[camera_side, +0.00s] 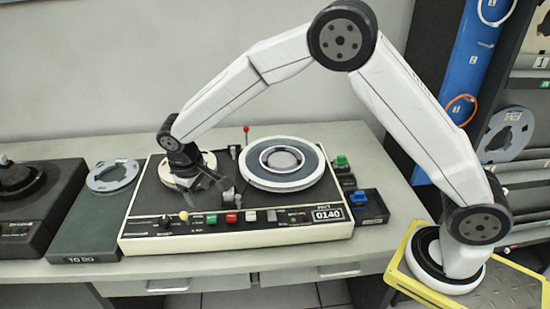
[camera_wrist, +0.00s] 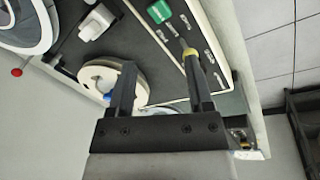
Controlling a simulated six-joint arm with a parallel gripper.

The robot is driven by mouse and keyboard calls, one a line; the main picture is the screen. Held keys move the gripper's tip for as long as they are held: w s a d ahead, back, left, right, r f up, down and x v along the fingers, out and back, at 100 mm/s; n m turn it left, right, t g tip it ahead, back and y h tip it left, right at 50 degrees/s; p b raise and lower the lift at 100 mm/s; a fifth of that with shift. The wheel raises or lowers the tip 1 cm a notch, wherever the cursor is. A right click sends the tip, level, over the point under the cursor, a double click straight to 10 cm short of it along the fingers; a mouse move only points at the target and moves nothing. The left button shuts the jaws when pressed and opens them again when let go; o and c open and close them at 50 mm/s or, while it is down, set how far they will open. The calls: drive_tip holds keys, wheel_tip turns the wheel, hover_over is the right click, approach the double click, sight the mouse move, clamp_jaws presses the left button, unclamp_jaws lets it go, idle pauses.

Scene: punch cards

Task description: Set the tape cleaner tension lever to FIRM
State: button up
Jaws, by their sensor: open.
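The tape cleaner (camera_side: 240,236) is a cream-framed machine with a dark top on the bench. A lever with a pale yellow ball knob (camera_side: 184,215) stands at its front left edge. In the wrist view a yellow-tipped lever (camera_wrist: 188,50) shows beside the right fingertip; I cannot tell whether they touch. A thin red-ball lever (camera_side: 246,129) stands at the back, and its red ball also shows in the wrist view (camera_wrist: 16,72). No FIRM marking is readable. My gripper (camera_side: 213,184) is open and empty, above the cleaner's left side by the cream reel (camera_side: 183,172).
A large grey-and-white reel (camera_side: 283,187) lies on the cleaner's right. Green, red and white buttons (camera_side: 231,217) line the front edge. A "TO DO" tray (camera_side: 95,222) with a grey reel is at left. Small bins (camera_side: 370,208) stand at right. A grey post (camera_side: 229,192) rises mid-deck.

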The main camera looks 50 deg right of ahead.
sight(183, 214)
drive_tip(key=shift+n+h, duration=0.3)
drive_tip(key=shift+h, duration=0.1)
drive_tip(key=w+a, duration=0.1)
drive_tip(key=w+a+f, duration=0.1)
drive_tip(key=a, duration=0.1)
drive_tip(key=w+a+f, duration=0.1)
drive_tip(key=a, duration=0.1)
drive_tip(key=shift+x, duration=3.9)
drive_tip(key=shift+s+d, duration=0.1)
clamp_jaws()
